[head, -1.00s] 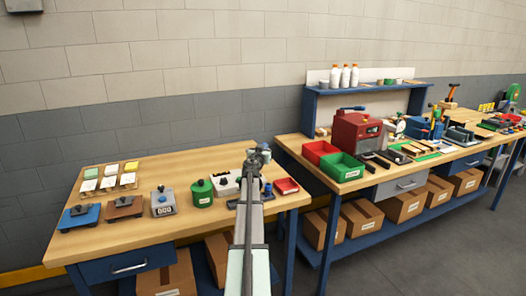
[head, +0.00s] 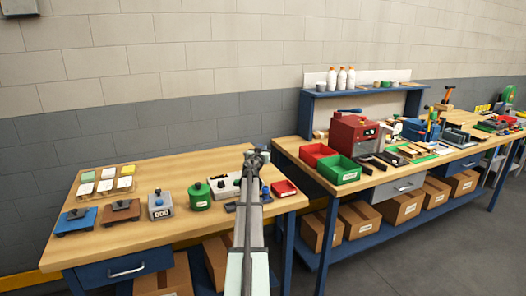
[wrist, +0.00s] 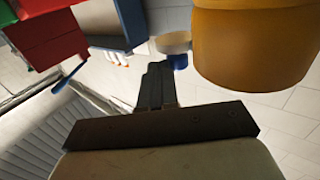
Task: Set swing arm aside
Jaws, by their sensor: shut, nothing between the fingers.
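My gripper (head: 256,156) is at the top of my raised arm, over the right part of the near bench. In the wrist view its dark fingers (wrist: 157,83) are together with nothing between them. I cannot pick out the swing arm for certain. Behind and beside my arm are a white block with a dark knob (head: 222,187) and a dark piece with a blue knob (head: 266,191), both partly hidden. Close to the fingers in the wrist view are a large orange-yellow round thing (wrist: 255,45), a pale disc (wrist: 172,42) and a small blue part (wrist: 178,62); I cannot tell whether they touch.
On the near bench (head: 190,165) stand a green canister (head: 199,196), a grey counter box (head: 160,206), brown (head: 121,211) and blue (head: 76,220) knobbed plates, and a red tray (head: 284,188). Free wood lies behind them. The far bench holds a red machine (head: 352,135) and bins.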

